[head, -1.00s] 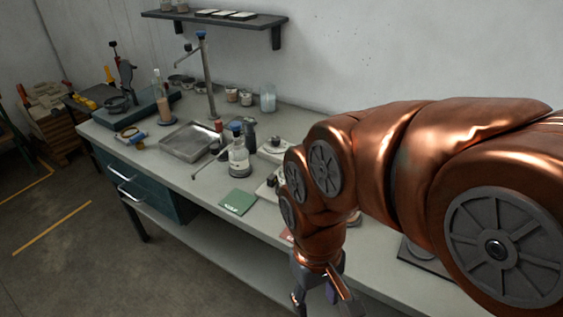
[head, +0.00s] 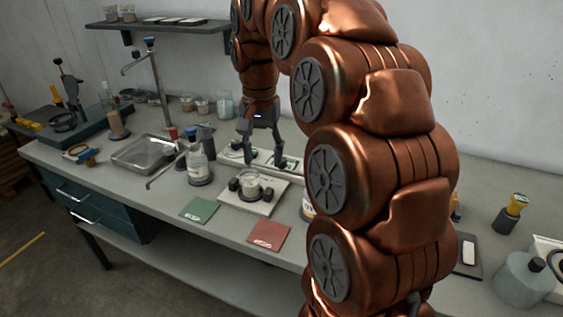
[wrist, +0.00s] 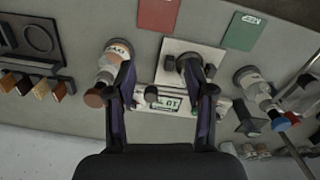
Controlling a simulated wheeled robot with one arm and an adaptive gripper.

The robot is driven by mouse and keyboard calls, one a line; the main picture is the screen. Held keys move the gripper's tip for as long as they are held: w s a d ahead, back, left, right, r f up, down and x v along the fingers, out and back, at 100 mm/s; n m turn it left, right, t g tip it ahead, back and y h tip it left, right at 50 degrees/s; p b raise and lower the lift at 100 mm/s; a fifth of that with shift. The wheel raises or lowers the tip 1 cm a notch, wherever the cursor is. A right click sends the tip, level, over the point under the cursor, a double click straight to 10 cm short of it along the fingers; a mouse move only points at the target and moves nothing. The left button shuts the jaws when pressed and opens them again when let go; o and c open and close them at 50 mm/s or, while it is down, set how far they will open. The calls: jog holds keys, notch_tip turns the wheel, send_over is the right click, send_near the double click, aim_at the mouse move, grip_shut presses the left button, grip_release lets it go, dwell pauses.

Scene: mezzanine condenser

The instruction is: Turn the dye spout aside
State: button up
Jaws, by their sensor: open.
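A thin metal spout arm (head: 162,174) slants down to the front left beside a clear labelled bottle (head: 199,168) with a blue top. A taller metal post (head: 157,85) with a blue cap and sideways arm stands farther back left. I cannot tell which of these is the dye spout. The labelled bottle also shows at the right of the wrist view (wrist: 248,82). My gripper (head: 265,163) points down, open and empty, to the right of the bottle and apart from both spouts. In the wrist view its fingers (wrist: 162,78) spread above a white plate with dark knobs.
A pale block (head: 262,207) with a glass dish stands just in front of my gripper. Green (head: 200,210) and red (head: 269,236) cards lie near the front edge. A metal tray (head: 140,152) lies left of the bottle. A shelf (head: 160,23) hangs behind.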

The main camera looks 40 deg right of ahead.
jog(key=w+d+m, duration=0.1)
jog(key=d, duration=0.2)
jog(key=w+d+m+b, duration=0.1)
jog(key=w+d+m, duration=0.1)
jog(key=d, duration=0.1)
jog(key=w+d+m, duration=0.1)
jog(key=w+d, duration=0.1)
jog(key=d, duration=0.1)
jog(key=shift+w+r, duration=0.15)
jog(key=shift+w, duration=0.1)
jog(key=shift+a+f+p, duration=0.1)
jog(key=shift+f+p, duration=0.35)
jog(key=shift+f, duration=3.45)
grip_shut()
